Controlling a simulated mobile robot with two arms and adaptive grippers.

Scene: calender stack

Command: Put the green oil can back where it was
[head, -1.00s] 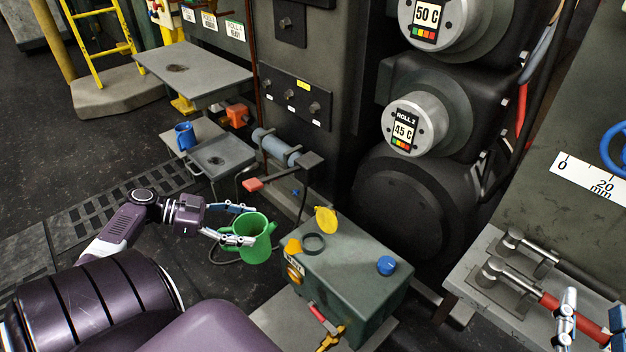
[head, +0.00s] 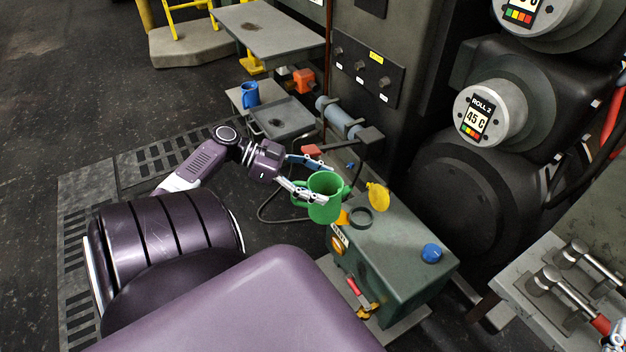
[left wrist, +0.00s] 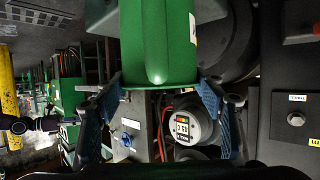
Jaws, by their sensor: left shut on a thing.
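The green oil can (head: 324,205) is in my left gripper (head: 326,184), whose fingers close around its sides. It is held upright, just left of the dark green box (head: 400,245) in the head view. Whether its base touches anything is hidden. In the left wrist view the green can (left wrist: 158,45) fills the upper middle, between the two blue fingers of the left gripper (left wrist: 160,88). A sliver of my right gripper (head: 617,336) shows at the lower right edge of the head view; its jaws are cut off.
The box top carries a dark ring (head: 360,218), a yellow funnel-like piece (head: 378,196) and a blue knob (head: 431,253). A blue mug (head: 250,94) stands on a low shelf beside a grey tray (head: 296,124). Large rolls (head: 470,190) stand behind. Floor at left is clear.

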